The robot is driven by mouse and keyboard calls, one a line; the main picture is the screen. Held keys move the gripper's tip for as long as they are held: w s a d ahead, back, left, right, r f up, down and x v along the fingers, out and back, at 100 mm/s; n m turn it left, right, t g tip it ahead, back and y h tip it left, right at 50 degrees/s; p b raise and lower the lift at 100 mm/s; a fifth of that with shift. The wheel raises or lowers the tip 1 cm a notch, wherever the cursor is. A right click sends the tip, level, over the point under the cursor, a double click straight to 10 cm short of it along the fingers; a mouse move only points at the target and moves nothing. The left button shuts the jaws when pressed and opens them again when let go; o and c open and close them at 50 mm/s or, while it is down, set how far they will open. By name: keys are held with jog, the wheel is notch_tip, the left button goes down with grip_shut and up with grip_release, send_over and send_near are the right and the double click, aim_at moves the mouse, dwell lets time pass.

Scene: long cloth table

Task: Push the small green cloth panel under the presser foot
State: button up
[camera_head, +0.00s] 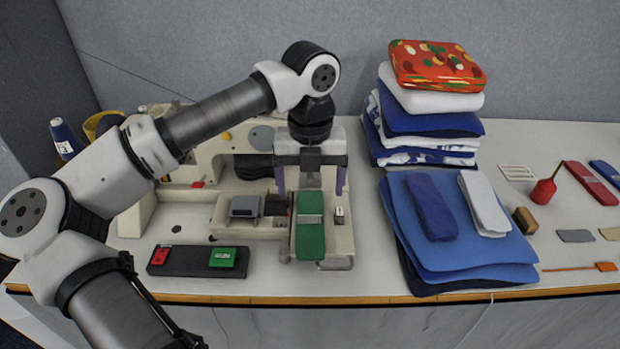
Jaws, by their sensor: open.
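The small green cloth panel (311,242) lies lengthwise on the right part of the sewing machine's bed (340,240). A grey metal piece (309,219) crosses over it near its middle. I cannot tell whether this is the presser foot. My gripper (311,188) points down over the panel's far end, open, one finger to each side of it. I cannot tell whether the fingers touch the panel. My gripper hides part of the machine behind it.
A black switch box with red and green buttons (195,262) sits at front left. Stacked folded cloths (430,125) and blue cloth sheets (470,265) lie on the right. A thread cone (64,137) stands at far left. A red oil can (544,191) stands at right.

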aim_at(310, 236)
dwell(0.3)
notch_tip(310, 236, down, 14)
jog(key=p, duration=0.3)
jog(key=shift+r, duration=0.1)
jog(key=shift+c, duration=0.4)
jog(key=shift+w, duration=0.1)
jog(key=c, duration=1)
